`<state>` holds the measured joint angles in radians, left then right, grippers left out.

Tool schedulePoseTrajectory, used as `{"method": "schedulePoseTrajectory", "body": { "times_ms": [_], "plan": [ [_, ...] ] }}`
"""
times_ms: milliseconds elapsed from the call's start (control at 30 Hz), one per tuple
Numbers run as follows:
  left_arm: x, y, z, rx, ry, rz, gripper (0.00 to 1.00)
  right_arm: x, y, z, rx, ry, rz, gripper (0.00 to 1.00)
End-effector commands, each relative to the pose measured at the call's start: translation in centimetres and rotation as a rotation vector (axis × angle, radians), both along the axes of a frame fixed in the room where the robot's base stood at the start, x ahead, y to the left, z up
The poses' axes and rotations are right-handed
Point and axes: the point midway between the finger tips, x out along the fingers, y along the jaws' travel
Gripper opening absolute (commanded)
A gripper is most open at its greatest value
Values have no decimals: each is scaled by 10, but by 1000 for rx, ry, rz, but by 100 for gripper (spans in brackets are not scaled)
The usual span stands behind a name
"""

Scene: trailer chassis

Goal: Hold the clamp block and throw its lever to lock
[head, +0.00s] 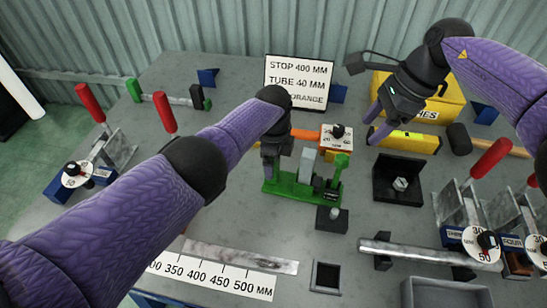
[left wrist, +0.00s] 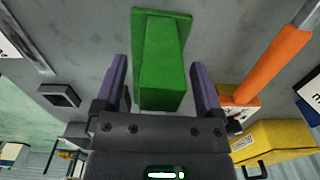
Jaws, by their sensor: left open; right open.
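The green clamp block (head: 286,190) sits on the grey bench at the middle of the head view. It has a long green base, a pale grey upright piece (head: 307,162) and a green lever-like part (head: 340,165) standing at its right end. My left gripper (head: 270,165) is open over the block's left end. In the left wrist view a green block (left wrist: 163,75) lies between my two purple fingers, with gaps on both sides. My right gripper (head: 376,122) is open and empty, up and to the right of the clamp block. My left arm hides part of the bench.
An orange tube (head: 303,134) runs behind the clamp block to a dial block (head: 336,138). A sign (head: 298,82) stands behind it. A small dark block (head: 331,220) stands close in front.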

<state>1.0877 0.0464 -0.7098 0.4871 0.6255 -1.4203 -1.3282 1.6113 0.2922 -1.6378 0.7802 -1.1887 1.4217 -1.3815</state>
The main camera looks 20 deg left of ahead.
Motion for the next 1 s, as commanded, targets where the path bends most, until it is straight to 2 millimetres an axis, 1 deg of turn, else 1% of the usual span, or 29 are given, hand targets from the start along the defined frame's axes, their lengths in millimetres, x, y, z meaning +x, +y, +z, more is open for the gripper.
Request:
{"method": "schedulePoseTrajectory", "body": {
  "times_ms": [167,200,367,400,567,600,633,1000],
  "plan": [
    [0,0,0,0,0,1,88,0,0,0,0,0,0,59],
    [0,0,0,0,0,1,86,0,0,0,0,0,0,59],
    [0,0,0,0,-1,1,52,0,0,0,0,0,0,59],
    [0,0,0,0,-1,1,44,0,0,0,0,0,0,59],
    [0,0,0,0,-1,1,10,0,0,0,0,0,0,59],
    [0,0,0,0,-1,2,1,0,0,0,0,0,0,59],
    [0,0,0,0,-1,2,0,0,0,0,0,0,0,59],
    [0,0,0,0,-1,2,0,0,0,0,0,0,0,59]
  ]
}}
